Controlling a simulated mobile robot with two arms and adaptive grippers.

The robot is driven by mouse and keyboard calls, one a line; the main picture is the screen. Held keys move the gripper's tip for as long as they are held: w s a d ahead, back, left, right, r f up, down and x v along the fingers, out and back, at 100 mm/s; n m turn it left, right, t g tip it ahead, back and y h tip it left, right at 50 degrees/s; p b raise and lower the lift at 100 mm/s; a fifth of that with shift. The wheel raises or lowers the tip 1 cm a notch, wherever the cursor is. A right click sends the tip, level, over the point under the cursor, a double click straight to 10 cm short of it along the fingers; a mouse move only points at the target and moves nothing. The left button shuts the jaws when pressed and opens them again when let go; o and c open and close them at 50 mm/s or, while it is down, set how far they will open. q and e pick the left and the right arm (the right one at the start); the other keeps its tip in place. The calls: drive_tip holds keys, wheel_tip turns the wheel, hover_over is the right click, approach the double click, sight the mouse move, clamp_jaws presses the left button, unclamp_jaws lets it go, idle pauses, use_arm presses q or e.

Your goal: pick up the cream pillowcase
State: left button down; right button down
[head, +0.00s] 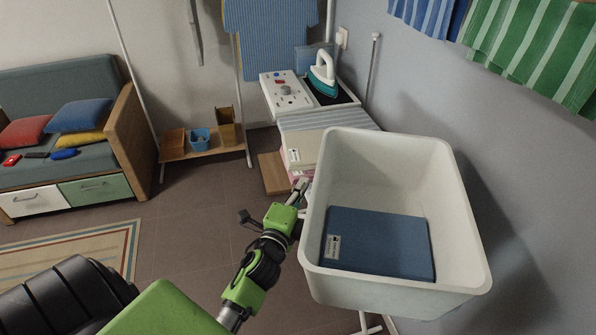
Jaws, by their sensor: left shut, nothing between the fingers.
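The cream pillowcase (307,147) is a folded, flat item with a small label on its front edge. It lies on top of a pink folded item (297,174), in a stack just left of the white tub. My left gripper (301,186) is shut and empty, its fingertips in front of and below the cream pillowcase, close to the pink item. I cannot tell whether they touch it. The right part of the stack is partly hidden by the tub. My right gripper is not in view.
A white tub (455,215) stands close to the right of my left gripper, with a folded blue cloth (380,243) inside. Behind the stack are a striped board (325,117) and an iron (322,78). A sofa (60,95) and low shelf (190,153) stand left. Floor between is open.

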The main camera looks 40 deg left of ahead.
sight(292, 166)
use_arm(q)
drive_tip(key=w+a+p, duration=0.1)
drive_tip(key=w+a, duration=0.2)
drive_tip(key=shift+w+a, duration=0.15)
drive_tip(key=shift+a, duration=0.25)
drive_tip(key=shift+w+a+f, duration=0.1)
drive_tip(key=shift+w+a, duration=0.4)
drive_tip(key=shift+a, duration=0.35)
drive_tip(key=shift+w+a, duration=0.5)
drive_tip(key=shift+a, duration=0.35)
drive_tip(key=shift+d, duration=0.1)
